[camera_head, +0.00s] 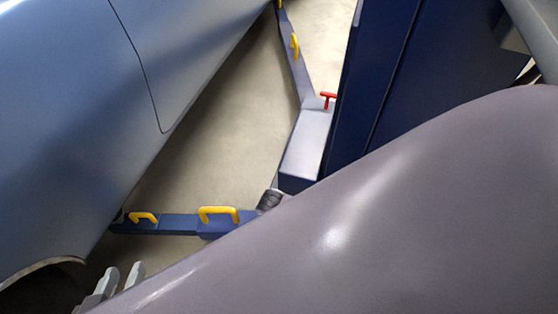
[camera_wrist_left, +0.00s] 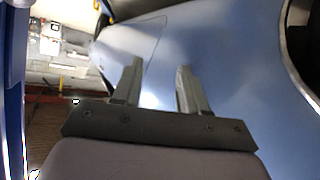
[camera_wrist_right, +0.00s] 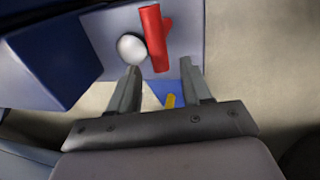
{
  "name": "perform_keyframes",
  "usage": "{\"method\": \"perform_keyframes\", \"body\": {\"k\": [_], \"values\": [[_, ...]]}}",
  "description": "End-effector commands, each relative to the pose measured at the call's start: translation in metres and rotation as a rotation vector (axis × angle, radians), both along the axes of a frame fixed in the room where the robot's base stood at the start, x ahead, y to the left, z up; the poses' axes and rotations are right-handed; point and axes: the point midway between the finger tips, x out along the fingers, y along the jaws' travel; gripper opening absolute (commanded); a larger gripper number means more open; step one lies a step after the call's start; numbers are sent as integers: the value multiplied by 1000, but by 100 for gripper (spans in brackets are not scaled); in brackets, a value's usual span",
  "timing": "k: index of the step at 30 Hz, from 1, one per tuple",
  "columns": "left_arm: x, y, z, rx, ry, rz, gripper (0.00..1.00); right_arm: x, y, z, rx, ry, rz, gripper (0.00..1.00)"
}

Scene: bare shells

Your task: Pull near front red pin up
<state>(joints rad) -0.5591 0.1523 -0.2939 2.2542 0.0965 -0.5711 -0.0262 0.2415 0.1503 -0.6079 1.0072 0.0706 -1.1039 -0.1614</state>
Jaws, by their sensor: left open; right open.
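In the head view a red T-shaped pin (camera_head: 327,97) stands at the far end of a grey block, beside the dark blue column. In the right wrist view a red pin (camera_wrist_right: 154,38) with a short side stub shows just beyond the fingertips, next to a round white knob; I cannot tell if it is the same pin. My right gripper (camera_wrist_right: 160,70) is open and empty, with the pin's lower end seen between its tips. My left gripper (camera_head: 122,276) is open and empty, near the car's side; it also shows in the left wrist view (camera_wrist_left: 160,68).
A blue car body (camera_head: 70,100) fills the left. A blue lift arm (camera_head: 175,223) with yellow handles (camera_head: 218,212) lies low in front; another arm (camera_head: 295,65) runs back. The dark blue column (camera_head: 370,80) stands right. My grey arm covers the lower right. Bare floor (camera_head: 215,140) lies between.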

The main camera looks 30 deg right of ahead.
Motion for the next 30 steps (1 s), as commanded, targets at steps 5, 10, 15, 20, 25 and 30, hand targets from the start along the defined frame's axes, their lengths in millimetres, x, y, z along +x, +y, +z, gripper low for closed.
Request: {"method": "perform_keyframes", "body": {"k": [5,10,15,20,25,30], "values": [[5,-13,-9,-81,0,-17,43,3,-3,-28,2,-1,0,48],[8,-25,-12,-157,5,-38,43,6,-6,-48,1,-1,0,48],[10,-32,-12,-205,8,-53,43,8,-8,-59,3,-3,0,48],[10,-35,-10,-221,10,-59,43,8,-8,-61,3,-3,0,48],[10,-35,-10,-223,11,-60,43,8,-8,-60,3,-3,0,48],[10,-35,-10,-222,10,-60,43,8,-8,-60,3,-3,0,6]]}}
